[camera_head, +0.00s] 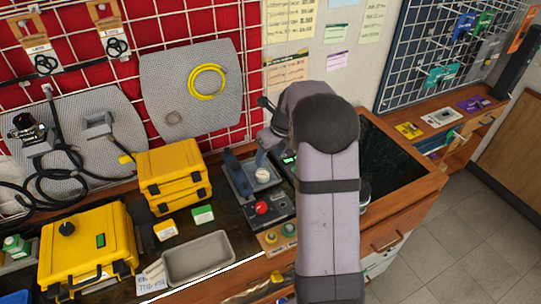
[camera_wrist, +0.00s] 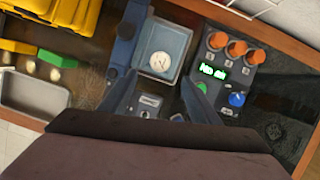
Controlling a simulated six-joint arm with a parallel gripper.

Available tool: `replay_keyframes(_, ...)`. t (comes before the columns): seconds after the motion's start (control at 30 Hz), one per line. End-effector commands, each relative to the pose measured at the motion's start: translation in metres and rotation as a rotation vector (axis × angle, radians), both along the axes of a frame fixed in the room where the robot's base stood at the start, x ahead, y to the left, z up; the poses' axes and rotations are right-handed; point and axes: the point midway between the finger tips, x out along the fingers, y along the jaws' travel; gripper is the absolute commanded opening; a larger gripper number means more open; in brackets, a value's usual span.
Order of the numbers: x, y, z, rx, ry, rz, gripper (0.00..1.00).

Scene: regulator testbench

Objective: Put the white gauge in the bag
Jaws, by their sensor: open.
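The white gauge (camera_head: 262,175) is a small round dial lying in a blue-grey square tray (camera_head: 268,186) on the bench. In the wrist view the gauge (camera_wrist: 160,62) lies face up inside the tray (camera_wrist: 176,41). My gripper (camera_wrist: 161,82) is open and empty, its two dark fingers apart at the near side of the tray, with the gauge ahead between their lines. I cannot tell its height above the tray. In the head view my arm hides much of the gripper. I cannot make out a bag in either view.
A dark blue upright part (camera_wrist: 124,45) stands left of the tray. A control box with orange knobs (camera_wrist: 237,48) is on its right. Yellow cases (camera_head: 172,178) and a grey open bin (camera_head: 198,258) stand further left. A gridded red wall (camera_head: 225,25) is behind.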

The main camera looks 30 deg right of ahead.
Motion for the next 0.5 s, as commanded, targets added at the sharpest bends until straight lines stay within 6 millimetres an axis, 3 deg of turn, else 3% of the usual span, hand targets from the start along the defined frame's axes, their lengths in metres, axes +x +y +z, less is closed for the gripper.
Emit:
replay_keyframes(0.27,-0.003,0.003,0.001,-0.01,0.002,0.03,0.57)
replay_keyframes(0.37,-0.009,0.012,0.003,-0.039,0.008,0.119,0.57)
replay_keyframes(0.5,-0.03,0.035,0.006,-0.113,0.022,0.373,0.57)
